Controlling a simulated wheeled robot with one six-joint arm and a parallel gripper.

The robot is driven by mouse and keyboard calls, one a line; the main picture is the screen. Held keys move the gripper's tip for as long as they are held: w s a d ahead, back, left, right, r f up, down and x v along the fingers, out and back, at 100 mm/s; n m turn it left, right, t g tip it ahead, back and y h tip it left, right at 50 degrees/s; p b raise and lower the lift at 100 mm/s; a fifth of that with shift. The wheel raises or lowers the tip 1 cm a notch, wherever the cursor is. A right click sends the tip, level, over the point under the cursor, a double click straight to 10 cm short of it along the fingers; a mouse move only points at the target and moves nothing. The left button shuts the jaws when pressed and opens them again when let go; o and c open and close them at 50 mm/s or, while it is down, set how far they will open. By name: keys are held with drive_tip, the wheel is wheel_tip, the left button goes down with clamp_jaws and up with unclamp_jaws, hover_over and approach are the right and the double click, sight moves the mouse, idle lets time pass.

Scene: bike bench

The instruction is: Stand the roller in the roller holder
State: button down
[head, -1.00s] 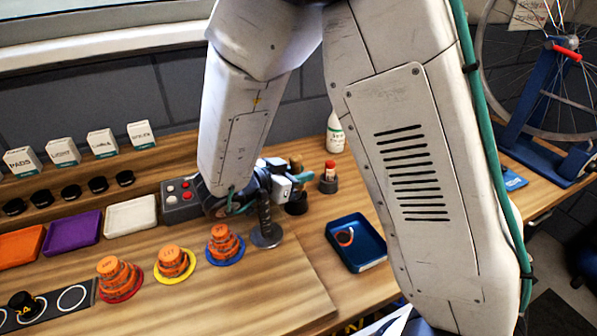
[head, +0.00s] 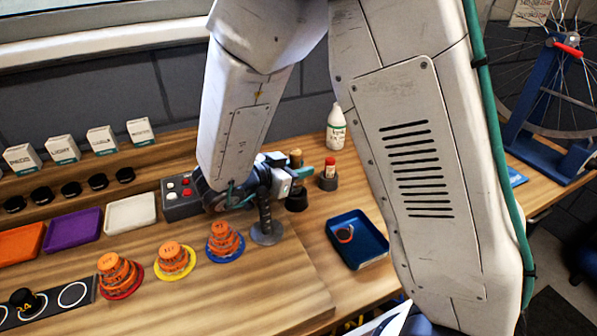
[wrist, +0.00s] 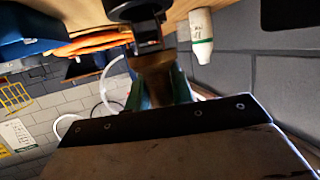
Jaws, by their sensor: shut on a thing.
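My gripper (head: 298,174) is shut on the roller, a brown, roughly upright piece whose top (head: 296,155) shows above the teal fingers in the head view. In the wrist view the brown roller (wrist: 155,75) sits between the teal fingers, in shadow. A black round holder (head: 296,201) stands on the bench directly below the gripper and looks like the roller holder. A dark round part (wrist: 135,9) shows beyond the fingertips in the wrist view. I cannot tell whether the roller's lower end is inside the holder or just above it.
A red-capped bottle (head: 329,164) stands in a grey holder just right, with a white bottle (head: 336,128) behind. A blue tray (head: 357,240) lies in front right. A dark stand (head: 266,231) and a button box (head: 181,196) are close on the left.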

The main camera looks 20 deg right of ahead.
drive_tip(key=shift+r, duration=0.65)
drive_tip(key=c, duration=1.1)
unclamp_jaws()
